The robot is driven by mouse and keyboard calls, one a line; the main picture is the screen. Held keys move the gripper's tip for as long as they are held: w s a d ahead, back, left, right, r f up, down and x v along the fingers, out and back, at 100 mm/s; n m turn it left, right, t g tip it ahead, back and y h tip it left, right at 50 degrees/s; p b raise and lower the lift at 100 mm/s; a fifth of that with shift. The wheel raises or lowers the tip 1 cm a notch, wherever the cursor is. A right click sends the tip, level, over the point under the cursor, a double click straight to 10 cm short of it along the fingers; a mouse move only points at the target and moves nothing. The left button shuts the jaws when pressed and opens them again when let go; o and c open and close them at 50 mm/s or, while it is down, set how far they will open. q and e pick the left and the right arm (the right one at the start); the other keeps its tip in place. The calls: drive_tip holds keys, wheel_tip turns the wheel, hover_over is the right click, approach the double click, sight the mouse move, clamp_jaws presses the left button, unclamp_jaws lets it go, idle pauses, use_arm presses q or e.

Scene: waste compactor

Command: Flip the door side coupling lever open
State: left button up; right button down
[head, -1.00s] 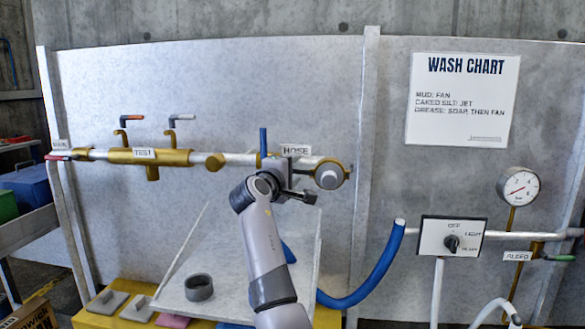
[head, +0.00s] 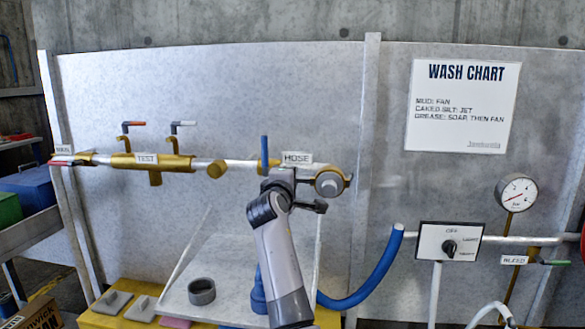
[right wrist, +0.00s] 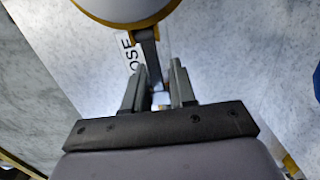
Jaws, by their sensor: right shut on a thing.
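The hose coupling with its grey round cap and brass ring (head: 347,181) sits at the right end of the pipe, below the HOSE label. In the right wrist view, a grey lever (right wrist: 149,50) hangs from the underside of the round coupling (right wrist: 125,8). My right gripper (right wrist: 158,78) is shut on this lever, with a finger on each side of it. In the head view my right gripper (head: 288,178) is just left of the cap, and the lever is hidden behind it. I cannot tell which side lever it is. My left gripper is not in view.
A blue valve handle (head: 264,150) stands upright just left of my gripper. A blue hose (head: 378,280) curves below, and a sloped grey board (head: 225,275) lies under the arm. A selector box (head: 450,241) and gauge (head: 517,191) are at right.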

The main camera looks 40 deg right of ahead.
drive_tip(key=shift+s+a+n+t+y, duration=0.1)
drive_tip(key=shift+a+n+t+y, duration=0.1)
drive_tip(key=shift+n+t+y, duration=0.25)
drive_tip(key=shift+f, duration=0.1)
drive_tip(key=c, duration=1)
unclamp_jaws()
drive_tip(key=shift+a, duration=0.1)
drive_tip(key=v, duration=0.7)
drive_tip(key=shift+b, duration=0.4)
